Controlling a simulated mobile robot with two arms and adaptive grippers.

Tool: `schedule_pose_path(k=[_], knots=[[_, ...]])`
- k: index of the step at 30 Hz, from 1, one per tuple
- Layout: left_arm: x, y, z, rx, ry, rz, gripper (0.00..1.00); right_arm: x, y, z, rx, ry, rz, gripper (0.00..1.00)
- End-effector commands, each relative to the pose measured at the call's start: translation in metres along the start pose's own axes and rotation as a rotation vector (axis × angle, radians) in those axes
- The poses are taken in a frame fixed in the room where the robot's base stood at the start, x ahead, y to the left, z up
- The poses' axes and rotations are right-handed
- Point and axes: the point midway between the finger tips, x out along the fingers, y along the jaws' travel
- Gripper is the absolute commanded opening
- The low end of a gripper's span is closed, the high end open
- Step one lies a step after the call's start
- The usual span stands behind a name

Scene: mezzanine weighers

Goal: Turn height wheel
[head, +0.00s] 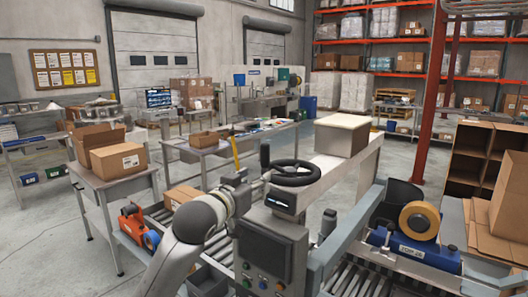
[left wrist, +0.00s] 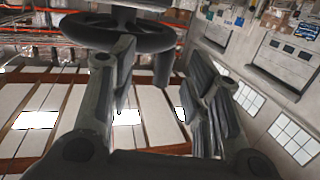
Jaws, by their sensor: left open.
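The height wheel (head: 296,173) is a black handwheel lying flat above the grey control housing of the machine. Its upright knob (head: 265,155) stands at the wheel's left side. In the left wrist view the wheel's rim (left wrist: 115,35) crosses the top, with the knob (left wrist: 163,68) pointing down in that picture. My left gripper (head: 246,175) is just left of the wheel. It is open, and in the left wrist view its fingers (left wrist: 162,85) are spread with the knob showing in the gap, beyond them. I see no contact. My right gripper is not in view.
A dark screen panel (head: 264,247) is below the wheel. A beige box-shaped block (head: 342,135) is behind it. A blue tape head (head: 415,247) sits over rollers at right. An orange tape dispenser (head: 138,226) and an open carton (head: 105,150) are at left.

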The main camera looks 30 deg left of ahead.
Motion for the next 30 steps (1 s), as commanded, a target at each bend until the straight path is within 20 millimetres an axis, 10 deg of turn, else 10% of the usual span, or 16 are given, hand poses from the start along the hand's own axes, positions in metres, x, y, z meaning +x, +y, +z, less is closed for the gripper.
schedule_pose_path(k=[6, 30], knots=[[0.0, -0.014, -0.045, -0.028, 0.083, -0.01, 0.45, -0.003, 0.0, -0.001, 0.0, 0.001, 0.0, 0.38], [0.102, -0.015, -0.053, -0.026, 0.081, -0.01, 0.45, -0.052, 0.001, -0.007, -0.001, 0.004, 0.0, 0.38]])
